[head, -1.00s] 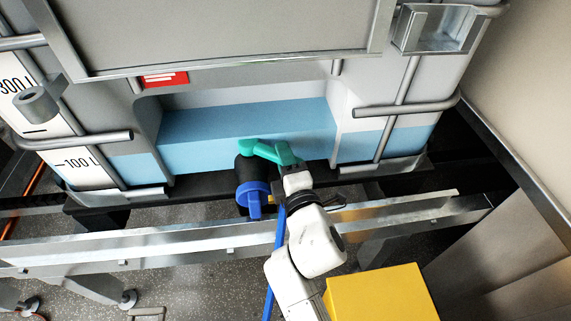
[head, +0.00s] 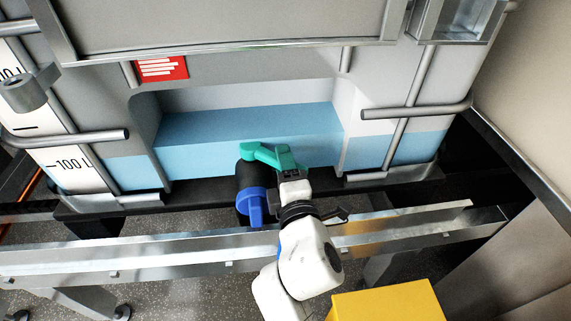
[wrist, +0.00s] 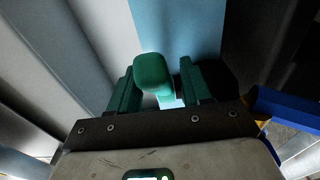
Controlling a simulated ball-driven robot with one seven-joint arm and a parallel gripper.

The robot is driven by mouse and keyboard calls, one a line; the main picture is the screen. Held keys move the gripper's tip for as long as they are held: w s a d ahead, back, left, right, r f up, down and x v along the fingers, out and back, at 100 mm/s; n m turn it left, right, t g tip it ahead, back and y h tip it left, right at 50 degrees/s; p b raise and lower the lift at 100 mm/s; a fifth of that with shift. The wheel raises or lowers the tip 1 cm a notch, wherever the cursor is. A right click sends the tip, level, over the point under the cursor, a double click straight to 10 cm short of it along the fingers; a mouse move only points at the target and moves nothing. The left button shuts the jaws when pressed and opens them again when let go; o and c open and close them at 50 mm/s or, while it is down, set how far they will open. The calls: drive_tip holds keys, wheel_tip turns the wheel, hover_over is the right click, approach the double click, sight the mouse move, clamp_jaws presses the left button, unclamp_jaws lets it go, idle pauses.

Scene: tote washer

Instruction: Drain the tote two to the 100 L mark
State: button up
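Tote two, a grey tote (head: 235,95), fills the back of the head view. Its blue liquid (head: 250,122) shows low in the wall, with its top edge about level with the 100 L mark (head: 68,165) on the white scale. A black outlet valve (head: 243,178) with a blue cap (head: 256,207) and a green lever (head: 262,153) sits at its foot. My gripper (head: 284,157) is at the lever's right end. In the wrist view, the lever's end (wrist: 153,72) lies between my two dark green fingers, close to the left one, with a gap at the right one.
A metal rail (head: 170,245) runs across in front of the valve. A yellow box (head: 390,302) stands at the bottom right, near my arm. A red label (head: 161,68) is on the tote. A pale wall (head: 535,110) bounds the right side.

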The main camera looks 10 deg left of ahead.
drive_tip(key=shift+d, duration=0.15)
drive_tip(key=shift+s+d, duration=0.2)
drive_tip(key=shift+s, duration=0.3)
drive_tip(key=v, duration=0.9)
drive_tip(key=shift+s, duration=0.35)
idle(6.1)
